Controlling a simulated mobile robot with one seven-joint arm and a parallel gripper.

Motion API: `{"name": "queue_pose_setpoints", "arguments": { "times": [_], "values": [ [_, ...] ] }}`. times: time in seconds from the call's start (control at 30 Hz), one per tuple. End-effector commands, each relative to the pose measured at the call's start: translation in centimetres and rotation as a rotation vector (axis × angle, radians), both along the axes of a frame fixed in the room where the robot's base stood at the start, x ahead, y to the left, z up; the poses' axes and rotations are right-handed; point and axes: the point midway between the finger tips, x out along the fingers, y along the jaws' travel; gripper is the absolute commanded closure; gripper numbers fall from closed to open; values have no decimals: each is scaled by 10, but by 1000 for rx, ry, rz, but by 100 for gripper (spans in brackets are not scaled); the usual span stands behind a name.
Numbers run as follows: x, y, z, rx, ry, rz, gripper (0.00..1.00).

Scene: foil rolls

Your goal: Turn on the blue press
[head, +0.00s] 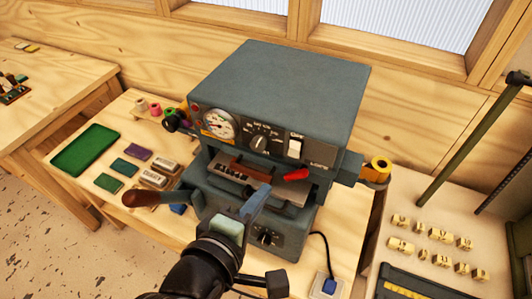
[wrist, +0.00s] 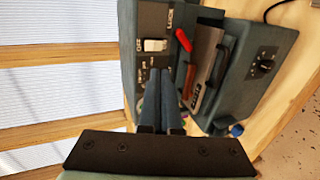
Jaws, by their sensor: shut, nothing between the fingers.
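The blue-grey press (head: 290,80) stands on the wooden table in the middle of the head view. Its front panel carries a round gauge (head: 220,125), a dark knob (head: 259,144) and a white rocker switch (head: 295,148). The switch also shows in the wrist view (wrist: 155,45); its small label is hard to read. A red lever (head: 295,175) sits just below the panel. My gripper (head: 264,189) is shut and empty in front of the press, below the switch in the head view. In the wrist view its blue-grey fingers (wrist: 160,72) appear close to the panel; contact cannot be told.
A brown-handled lever (head: 142,199) sticks out left of the press. A lower dial (head: 266,237) is on its base. A green tray (head: 84,150) and coloured foil rolls (head: 155,109) lie left.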

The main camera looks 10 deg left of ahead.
Motion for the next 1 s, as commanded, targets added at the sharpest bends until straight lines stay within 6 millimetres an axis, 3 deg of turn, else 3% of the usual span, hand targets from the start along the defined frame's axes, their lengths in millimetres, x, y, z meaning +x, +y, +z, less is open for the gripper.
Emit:
{"name": "queue_pose_setpoints", "arguments": {
  "times": [0.47,1.0],
  "values": [
    [4,-3,-1,0,1,-5,100],
    [86,-30,-34,0,1,-6,100]
  ]
}}
